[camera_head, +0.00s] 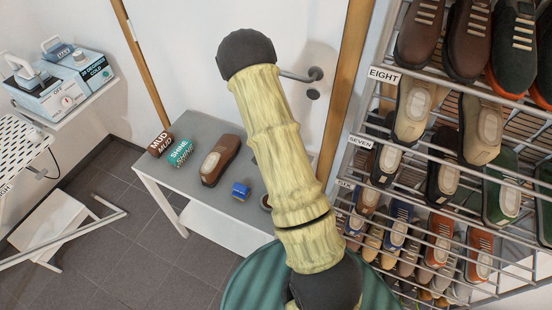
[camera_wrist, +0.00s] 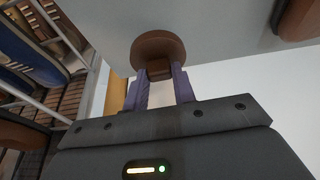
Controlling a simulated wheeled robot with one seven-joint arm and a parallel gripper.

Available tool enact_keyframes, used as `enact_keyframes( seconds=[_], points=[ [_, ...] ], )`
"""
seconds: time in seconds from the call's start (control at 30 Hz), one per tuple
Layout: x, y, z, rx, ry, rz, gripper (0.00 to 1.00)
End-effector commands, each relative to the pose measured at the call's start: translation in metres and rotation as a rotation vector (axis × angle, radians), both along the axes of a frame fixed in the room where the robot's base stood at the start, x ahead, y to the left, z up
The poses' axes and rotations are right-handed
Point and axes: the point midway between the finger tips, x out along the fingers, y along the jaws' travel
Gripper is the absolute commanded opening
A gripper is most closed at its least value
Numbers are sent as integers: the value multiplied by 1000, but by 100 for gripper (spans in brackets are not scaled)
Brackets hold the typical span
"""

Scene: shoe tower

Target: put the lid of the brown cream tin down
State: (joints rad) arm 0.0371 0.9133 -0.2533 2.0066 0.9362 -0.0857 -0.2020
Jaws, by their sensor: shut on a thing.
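In the wrist view, my gripper (camera_wrist: 159,77) is shut on a brown piece below a round brown top, which I take for the lid of the brown cream tin (camera_wrist: 158,46). It shows against the grey table top; I cannot tell whether it touches anything. In the head view, a small dark brown round thing (camera_head: 265,202), perhaps the brown cream tin, sits at the table's right end, partly hidden by my arm. My gripper is hidden there behind my arm.
On the grey table (camera_head: 205,126) stand a blue tin (camera_head: 240,190), a brown shoe (camera_head: 220,160), a green SHINE box (camera_head: 180,152) and a brown MUD box (camera_head: 160,143). A shoe rack (camera_head: 385,75) rises close on the right. The table's back strip is clear.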

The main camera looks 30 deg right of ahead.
Motion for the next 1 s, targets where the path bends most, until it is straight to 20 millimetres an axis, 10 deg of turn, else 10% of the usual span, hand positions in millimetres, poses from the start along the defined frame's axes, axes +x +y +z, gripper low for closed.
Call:
enact_keyframes(
  seconds=[0.63, 0.67, 0.77, 1.0],
  points=[
    [0, 0, -43, 0, 0, 0, 5],
    [0, 0, -43, 0, 0, 0, 28],
    [0, 0, -42, 0, 0, 0, 48],
    [0, 0, -42, 0, 0, 0, 48]
  ],
)
